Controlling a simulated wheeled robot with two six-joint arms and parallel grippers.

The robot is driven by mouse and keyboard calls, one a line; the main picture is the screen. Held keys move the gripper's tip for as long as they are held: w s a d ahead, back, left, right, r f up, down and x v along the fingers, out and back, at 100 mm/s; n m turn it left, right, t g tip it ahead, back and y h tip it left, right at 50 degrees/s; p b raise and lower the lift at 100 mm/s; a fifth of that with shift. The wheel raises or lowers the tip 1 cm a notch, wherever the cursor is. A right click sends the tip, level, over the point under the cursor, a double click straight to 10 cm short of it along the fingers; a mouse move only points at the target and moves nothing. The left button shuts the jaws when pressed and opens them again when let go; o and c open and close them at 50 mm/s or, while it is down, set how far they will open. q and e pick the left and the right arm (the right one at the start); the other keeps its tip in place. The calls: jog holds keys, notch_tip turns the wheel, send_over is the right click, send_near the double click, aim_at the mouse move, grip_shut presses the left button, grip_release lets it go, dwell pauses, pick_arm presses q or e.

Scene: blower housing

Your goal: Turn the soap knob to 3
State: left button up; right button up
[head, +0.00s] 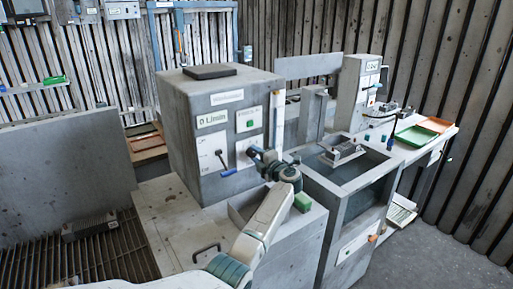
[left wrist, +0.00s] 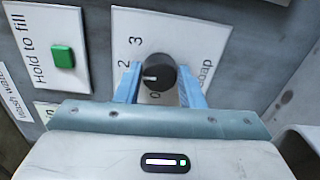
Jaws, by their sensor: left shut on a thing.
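The soap knob (left wrist: 157,73) is a round black dial with a white pointer mark, on a white plate (left wrist: 195,30) lettered "soap" on the grey housing. The 1 is not visible. My left gripper (left wrist: 158,88) is shut on the knob, with one blue finger on each side. My right gripper is not in view.
A green "Hold to fill" button (left wrist: 63,57) is left of the knob plate. An open basin (head: 345,165) stands to the right.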

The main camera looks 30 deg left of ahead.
pick_arm(q)
jog(key=m+p, duration=0.5)
jog(key=shift+r+m+p, duration=0.15)
jog(key=shift+m+p, duration=0.15)
jog(key=m+p, duration=0.2)
jog(key=shift+m, duration=0.4)
jog(key=shift+f+m+p, duration=0.3)
jog(key=shift+m+p, duration=0.4)
jog(key=o, duration=1)
jog(key=b+v, duration=0.2)
jog(key=v, duration=0.8)
jog(key=shift+s+d+b, duration=0.15)
jog(key=shift+d+b, duration=0.2)
jog(key=shift+d, duration=0.05)
